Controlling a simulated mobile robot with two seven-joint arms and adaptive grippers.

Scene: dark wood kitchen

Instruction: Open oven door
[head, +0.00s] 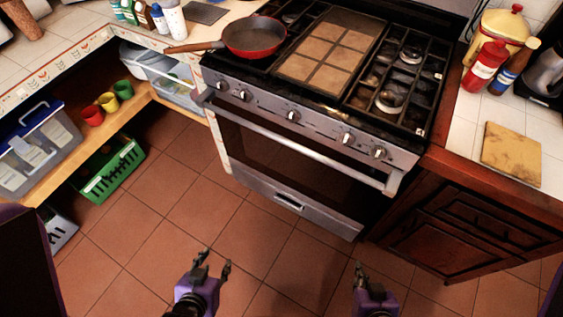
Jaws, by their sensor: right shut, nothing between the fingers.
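The stove has a steel front. Its oven door (285,160) has a dark glass window and looks shut. A long bar handle (300,148) runs across the top of the door, below the knobs. My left gripper (214,264) is open and empty, low in the view over the floor, in front of the stove. My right gripper (359,271) is shut and empty, further right over the floor. Both grippers are apart from the door and the handle.
A red pan (254,38) sits on the stovetop, its wooden handle reaching left. A lower drawer (289,202) is under the oven door. A green basket (112,172) stands on the floor at left. Wooden cabinets (455,232) flank the right side. The tiled floor (262,240) before the stove is clear.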

